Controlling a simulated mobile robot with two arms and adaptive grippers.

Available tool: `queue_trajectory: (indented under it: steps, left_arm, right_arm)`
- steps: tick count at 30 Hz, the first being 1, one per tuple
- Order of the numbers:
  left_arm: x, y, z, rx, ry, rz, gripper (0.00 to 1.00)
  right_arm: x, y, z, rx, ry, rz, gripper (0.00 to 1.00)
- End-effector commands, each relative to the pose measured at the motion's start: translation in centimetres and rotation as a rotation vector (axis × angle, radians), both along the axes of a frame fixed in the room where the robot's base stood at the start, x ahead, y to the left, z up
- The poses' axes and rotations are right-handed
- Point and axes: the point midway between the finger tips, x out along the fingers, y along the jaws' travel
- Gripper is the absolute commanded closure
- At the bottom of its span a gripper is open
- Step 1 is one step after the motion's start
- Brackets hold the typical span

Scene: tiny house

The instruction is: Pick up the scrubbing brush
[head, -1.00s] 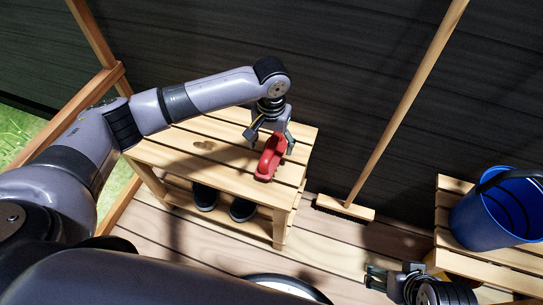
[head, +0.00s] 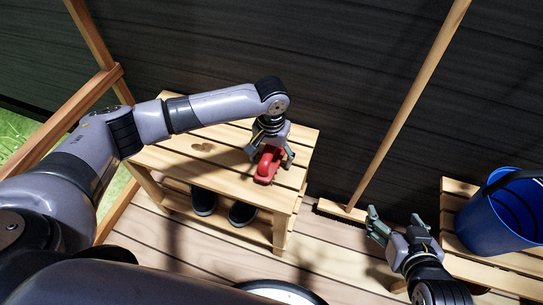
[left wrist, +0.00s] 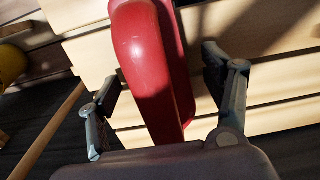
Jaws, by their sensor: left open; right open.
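The red scrubbing brush (head: 267,168) lies on the right part of the slatted wooden bench. My left gripper (head: 269,156) is over it from above, open, with one finger on each side of the brush. In the left wrist view the red brush body (left wrist: 152,60) runs between the two spread fingers (left wrist: 160,80). A gap shows on each side, and the fingers are not closed on it. The brush's underside is hidden. My right gripper (head: 396,226) is open and empty, at the lower right above the floor.
The wooden bench (head: 180,157) has dark shoes (head: 242,213) on its lower shelf. A broom (head: 405,110) leans against the dark wall. A blue bucket (head: 497,220) stands on another slatted wooden surface (head: 455,188) at right.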

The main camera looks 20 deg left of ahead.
Motion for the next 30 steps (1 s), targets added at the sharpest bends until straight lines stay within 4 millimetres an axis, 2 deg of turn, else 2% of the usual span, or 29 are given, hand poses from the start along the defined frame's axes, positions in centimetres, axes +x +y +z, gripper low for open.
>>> queue_trajectory:
  steps: [4, 27, 30]
  left_arm:
    - [-0.01, -0.01, 0.01, 0.000, 0.000, 0.000, 0.27]
    - [0.00, -0.01, 0.03, 0.000, 0.000, 0.000, 0.79]
    - [0.01, -0.01, 0.06, -0.001, 0.000, 0.000, 0.83]
  right_arm:
    - [-0.01, 0.00, 0.01, 0.000, 0.001, 0.000, 0.27]
    - [-0.02, -0.05, -0.04, -0.001, 0.003, -0.001, 0.27]
    - [-0.02, -0.05, -0.04, -0.001, 0.003, -0.001, 0.27]
